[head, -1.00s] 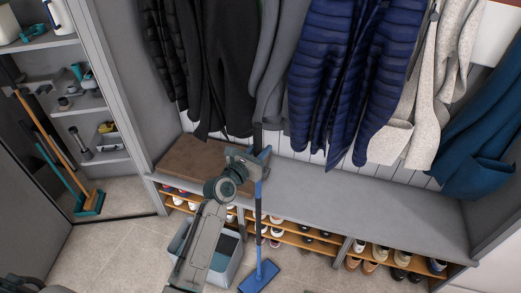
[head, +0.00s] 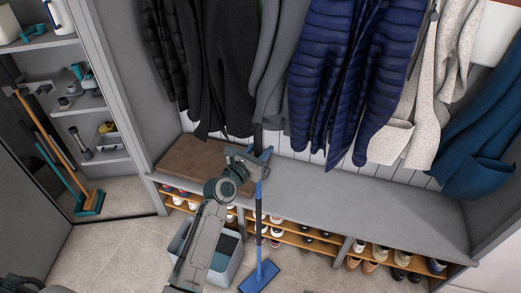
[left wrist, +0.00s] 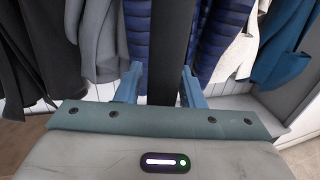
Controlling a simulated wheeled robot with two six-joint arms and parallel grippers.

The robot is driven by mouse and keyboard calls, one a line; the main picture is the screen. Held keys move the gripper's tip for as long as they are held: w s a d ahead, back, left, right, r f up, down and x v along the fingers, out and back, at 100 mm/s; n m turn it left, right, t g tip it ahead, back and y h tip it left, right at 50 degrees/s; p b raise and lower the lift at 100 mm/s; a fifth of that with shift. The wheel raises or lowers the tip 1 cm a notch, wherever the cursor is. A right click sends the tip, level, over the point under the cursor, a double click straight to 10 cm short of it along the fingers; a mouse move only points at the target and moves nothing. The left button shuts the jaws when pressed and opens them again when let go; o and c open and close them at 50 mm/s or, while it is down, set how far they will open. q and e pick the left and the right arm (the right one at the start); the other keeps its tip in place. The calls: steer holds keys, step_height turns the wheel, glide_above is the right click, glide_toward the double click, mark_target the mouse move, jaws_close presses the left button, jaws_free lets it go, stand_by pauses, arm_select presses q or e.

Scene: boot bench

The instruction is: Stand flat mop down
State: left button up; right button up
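The flat mop has a blue flat head (head: 260,277) on the tiled floor in front of the bench, or just above it; I cannot tell which. Its long handle (head: 258,205) is nearly upright, blue below and dark at the top. My left gripper (head: 257,161) is at the upper handle, above the bench's front edge. In the left wrist view the dark handle (left wrist: 167,45) stands between the two blue fingers (left wrist: 162,90), which appear closed on it. My right gripper is not in view.
A grey bin (head: 224,268) stands on the floor left of the mop, partly behind my arm. The grey bench (head: 350,213) has a brown cushion (head: 195,160) and shoe shelves below. Coats (head: 335,80) hang above. A broom (head: 92,203) stands in the left cupboard.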

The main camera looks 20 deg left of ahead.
arm_select(q)
steer(key=shift+o, duration=1)
steer(key=shift+s+f, duration=0.15)
steer(key=shift+s, duration=0.1)
steer(key=b+v, duration=0.1)
steer(key=v, duration=0.9)
steer(key=shift+s, duration=0.2)
steer(key=shift+a, duration=0.1)
